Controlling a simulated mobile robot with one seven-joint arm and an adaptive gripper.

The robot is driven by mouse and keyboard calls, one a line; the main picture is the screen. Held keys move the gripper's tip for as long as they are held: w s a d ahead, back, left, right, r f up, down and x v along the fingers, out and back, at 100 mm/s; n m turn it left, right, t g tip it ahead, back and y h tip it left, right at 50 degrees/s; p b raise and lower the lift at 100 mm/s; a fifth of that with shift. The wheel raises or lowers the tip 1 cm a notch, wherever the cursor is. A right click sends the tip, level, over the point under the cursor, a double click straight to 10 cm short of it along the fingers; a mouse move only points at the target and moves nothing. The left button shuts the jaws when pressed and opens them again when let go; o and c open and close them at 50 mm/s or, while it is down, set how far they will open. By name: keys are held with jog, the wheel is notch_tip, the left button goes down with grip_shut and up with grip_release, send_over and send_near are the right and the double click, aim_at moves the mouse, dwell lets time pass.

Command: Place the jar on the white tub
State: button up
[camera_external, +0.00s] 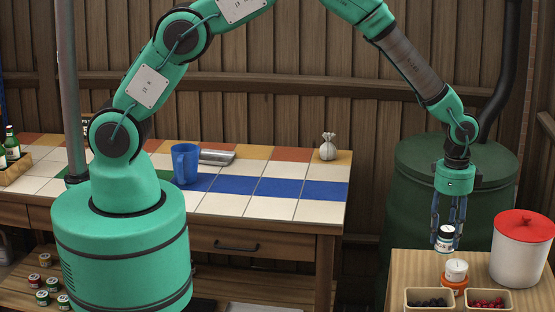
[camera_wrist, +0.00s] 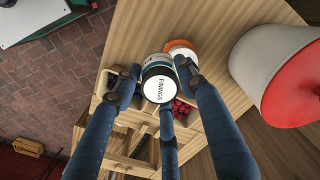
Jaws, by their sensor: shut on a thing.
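My gripper (camera_external: 447,236) is shut on a small jar (camera_external: 445,243) with a dark-rimmed lid and a pale label, held upright above the right-hand wooden stand. In the wrist view the jar's white lid top (camera_wrist: 158,89) reads "FININGS" and sits between my blue fingers. A small white tub (camera_external: 456,267) stands on an orange tub (camera_external: 454,285) just below and slightly right of the jar, with a small gap between them in the external view. In the wrist view the jar hides much of this stack, and an orange rim (camera_wrist: 180,44) shows beside it.
A large white bucket with a red lid (camera_external: 520,255) stands close to the right of the stack. Boxes of dark berries (camera_external: 430,302) and red berries (camera_external: 487,302) lie in front. A green barrel (camera_external: 410,205) is behind. The tiled counter (camera_external: 270,207) is at left.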

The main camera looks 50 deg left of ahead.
jog(key=shift+w+d+f, duration=0.1)
jog(key=shift+w+d, duration=0.55)
jog(key=shift+w, duration=0.3)
jog(key=shift+w+d+f, duration=0.1)
jog(key=shift+w+d, duration=0.55)
jog(key=shift+w, duration=0.3)
jog(key=shift+f+b, duration=0.6)
jog(key=shift+f, duration=1.15)
jog(key=shift+f, duration=0.1)
jog(key=o, duration=1.3)
jog(key=shift+c, duration=0.2)
notch_tip(320, 180, up, 12)
jog(key=p, duration=0.2)
